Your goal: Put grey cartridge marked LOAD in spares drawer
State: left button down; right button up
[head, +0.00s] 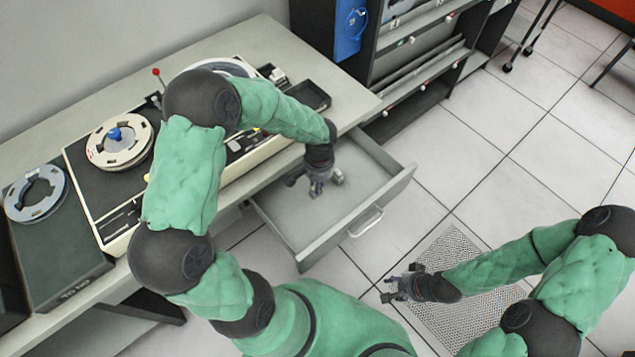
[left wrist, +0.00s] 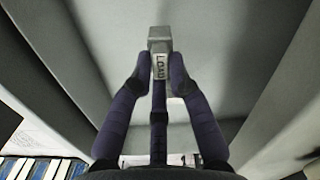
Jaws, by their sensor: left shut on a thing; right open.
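The grey cartridge marked LOAD (left wrist: 160,62) is in the left wrist view, a small block with its label facing the camera. My left gripper (left wrist: 157,72) is shut on it, with fingers on both sides. In the head view my left gripper (head: 318,187) is over the open drawer (head: 310,243), inside its outline; the cartridge is too small to make out clearly there. I cannot tell whether the cartridge touches the drawer floor. My right gripper (head: 393,290) is open and empty, low over the floor in front of the drawer.
The drawer juts out from under the desk (head: 225,42), which carries a tape machine with a reel (head: 119,141). Another reel (head: 36,193) lies on a dark tray at the left. A dark shelf unit (head: 395,75) stands behind. A perforated floor panel (head: 450,260) is beneath the right arm.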

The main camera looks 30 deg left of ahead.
pick_arm(q)
jog(key=shift+f+b, duration=2.1)
jog(key=shift+f, duration=0.5)
dwell(0.8)
jog(key=c, duration=1.1)
grip_release()
jog(key=shift+c, duration=1.3)
jog(key=shift+r, duration=0.1)
jog(key=shift+r+p, duration=3.05)
jog(key=shift+r, duration=0.95)
